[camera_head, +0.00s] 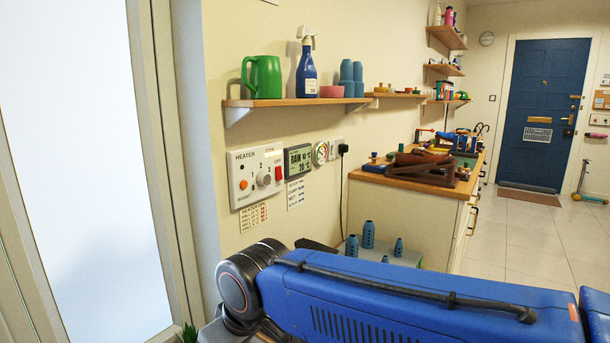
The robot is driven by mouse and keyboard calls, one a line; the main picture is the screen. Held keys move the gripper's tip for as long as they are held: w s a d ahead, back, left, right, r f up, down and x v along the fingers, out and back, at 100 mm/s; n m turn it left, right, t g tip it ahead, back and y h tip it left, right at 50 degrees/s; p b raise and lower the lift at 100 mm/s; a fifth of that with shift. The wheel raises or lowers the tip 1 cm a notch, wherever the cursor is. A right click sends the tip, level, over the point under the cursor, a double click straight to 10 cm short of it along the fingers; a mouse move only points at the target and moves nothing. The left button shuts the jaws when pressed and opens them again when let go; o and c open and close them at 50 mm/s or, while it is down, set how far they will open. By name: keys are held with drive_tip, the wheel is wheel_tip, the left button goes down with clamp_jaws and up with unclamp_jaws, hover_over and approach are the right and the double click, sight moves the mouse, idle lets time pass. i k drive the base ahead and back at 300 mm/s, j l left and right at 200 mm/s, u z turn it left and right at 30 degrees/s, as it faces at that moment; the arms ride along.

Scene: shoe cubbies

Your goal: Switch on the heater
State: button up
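The white heater panel (257,188) is on the cream wall at left centre, under the shelf, with "HEATER" printed at its top. It has a round grey dial (263,179) with numbers around it. A red rocker switch (278,173) marked "OFF" above is at its right. An orange round button (243,184) is at its left above the word "BOOST". I cannot tell which way the rocker is set. My blue arm crosses the bottom of the view, below and in front of the panel. My gripper is not in view.
A grey weather display (298,161), a round gauge (321,153) and a plugged socket (342,149) are right of the panel. A shelf (290,102) with a green jug (264,77) and blue spray bottle (307,72) hangs above. A cluttered counter (400,184) stands right.

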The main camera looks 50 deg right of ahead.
sight(277, 169)
drive_tip(key=j+z, duration=0.1)
drive_tip(key=z, duration=0.2)
drive_tip(key=j+z, duration=0.15)
drive_tip(key=z, duration=0.15)
drive_tip(key=i+j+z, duration=0.2)
drive_tip(key=j+z, duration=0.2)
drive_tip(key=i+j+z, duration=0.15)
drive_tip(key=j+z, duration=0.3)
drive_tip(key=l, duration=0.1)
